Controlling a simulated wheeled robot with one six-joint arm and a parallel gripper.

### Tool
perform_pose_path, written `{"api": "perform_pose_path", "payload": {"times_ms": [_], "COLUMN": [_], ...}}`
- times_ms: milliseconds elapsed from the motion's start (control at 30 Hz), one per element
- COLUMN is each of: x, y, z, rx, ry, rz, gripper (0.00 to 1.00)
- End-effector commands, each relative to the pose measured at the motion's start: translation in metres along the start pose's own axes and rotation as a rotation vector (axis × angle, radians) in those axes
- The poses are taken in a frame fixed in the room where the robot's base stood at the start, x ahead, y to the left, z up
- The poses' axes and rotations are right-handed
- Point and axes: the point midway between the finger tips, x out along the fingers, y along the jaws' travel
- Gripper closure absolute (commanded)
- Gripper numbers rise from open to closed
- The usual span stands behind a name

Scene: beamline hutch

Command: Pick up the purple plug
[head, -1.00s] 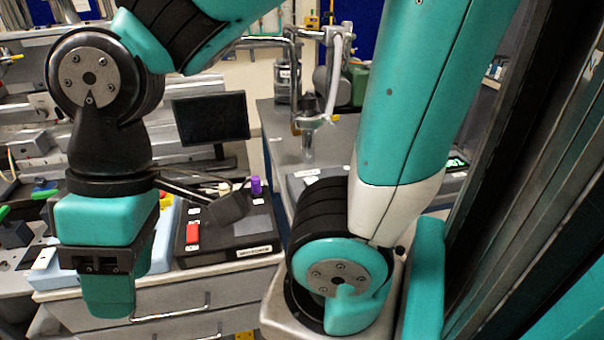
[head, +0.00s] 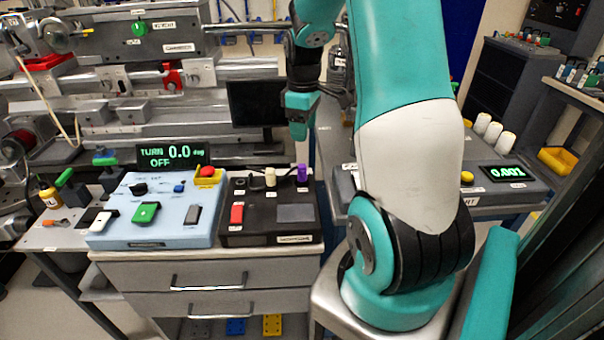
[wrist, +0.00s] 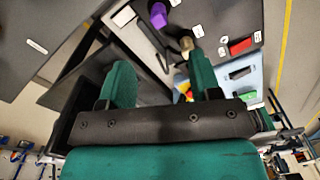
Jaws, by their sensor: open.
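The purple plug (head: 302,172) stands upright at the back right of a black control box (head: 262,238) on the bench. In the wrist view the purple plug (wrist: 158,15) shows at the top, beyond and between my two teal fingers. A cream plug (head: 270,177) stands just left of it; it also shows in the wrist view (wrist: 187,44), close to the right finger. My gripper (head: 298,130) is open and empty, above and behind the plugs in the head view. It also fills the lower part of the wrist view (wrist: 160,80).
A red switch (head: 237,213) is on the black box. A light blue panel (head: 200,230) with buttons stands to its left. A dark monitor (head: 257,103) stands behind. A grey unit (head: 500,195) with a lit display is at the right.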

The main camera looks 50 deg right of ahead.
Motion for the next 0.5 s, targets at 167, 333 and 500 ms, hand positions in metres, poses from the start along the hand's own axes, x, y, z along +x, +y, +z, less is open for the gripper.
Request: {"api": "perform_pose_path", "payload": {"times_ms": [167, 333, 500], "x": [0.043, 0.074, 0.087], "y": [-0.002, -0.001, -0.001], "z": [0.0, 0.0, -0.001], "rx": [-0.001, 0.0, 0.0], "ry": [-0.003, -0.002, 0.001], "rz": [-0.006, -0.004, -0.001], "gripper": [0.42, 0.42, 0.42]}}
